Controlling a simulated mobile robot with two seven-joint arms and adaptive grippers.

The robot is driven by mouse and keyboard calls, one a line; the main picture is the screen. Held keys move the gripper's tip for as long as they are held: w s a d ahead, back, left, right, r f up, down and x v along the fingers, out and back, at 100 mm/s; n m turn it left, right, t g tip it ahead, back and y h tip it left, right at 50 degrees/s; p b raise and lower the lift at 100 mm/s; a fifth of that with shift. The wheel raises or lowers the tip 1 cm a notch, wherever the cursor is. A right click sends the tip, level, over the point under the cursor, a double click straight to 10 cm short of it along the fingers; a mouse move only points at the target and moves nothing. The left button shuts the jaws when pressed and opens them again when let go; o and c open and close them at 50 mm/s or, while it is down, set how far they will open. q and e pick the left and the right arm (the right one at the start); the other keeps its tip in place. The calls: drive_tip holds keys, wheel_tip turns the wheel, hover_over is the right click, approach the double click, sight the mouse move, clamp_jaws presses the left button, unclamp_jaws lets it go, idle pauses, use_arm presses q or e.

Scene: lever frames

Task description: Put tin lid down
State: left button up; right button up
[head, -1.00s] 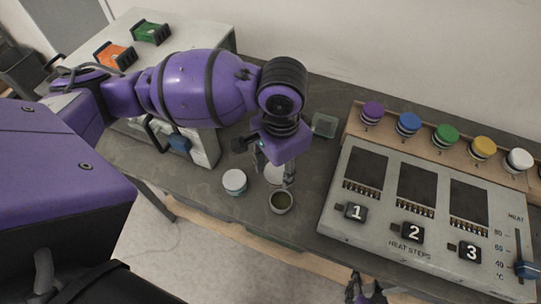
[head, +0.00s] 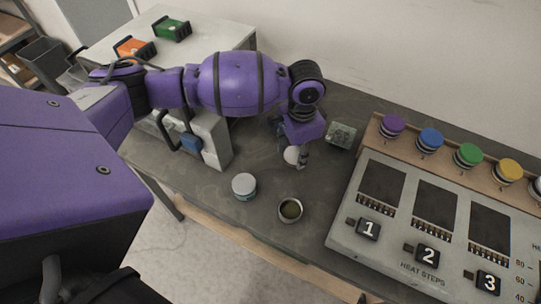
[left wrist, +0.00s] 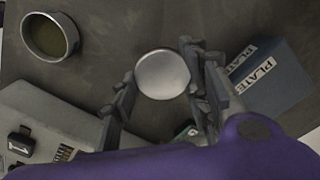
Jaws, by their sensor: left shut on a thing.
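The tin lid is a round, pale metal disc. It shows in the left wrist view (left wrist: 162,74) and small in the head view (head: 293,155). My left gripper (head: 298,157) is shut on the lid, with its fingers at either side of it. An open tin (head: 290,209) with dark greenish contents stands on the table in front of the lid; it also shows in the left wrist view (left wrist: 50,36). The lid is apart from this tin. Whether the lid touches the table I cannot tell. My right gripper is out of view.
A second tin (head: 244,186) with a pale top stands left of the open tin. The heat panel (head: 355,206) and coloured knobs (head: 430,138) fill the right. A blue box labelled PLATE (left wrist: 272,80) is close to the gripper.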

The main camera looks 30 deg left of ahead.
sight(296, 153)
use_arm(q)
drive_tip(key=shift+w+a+f, duration=0.1)
drive_tip(key=shift+w+f, duration=0.1)
drive_tip(key=shift+f, duration=0.7)
drive_tip(key=shift+w+f, duration=0.2)
drive_tip(key=shift+f, duration=0.65)
drive_tip(key=shift+f, duration=0.15)
drive_tip(key=o, duration=0.9)
wheel_tip(296, 153, up, 12)
drive_tip(key=shift+r+p, duration=0.15)
drive_tip(key=shift+p, duration=0.2)
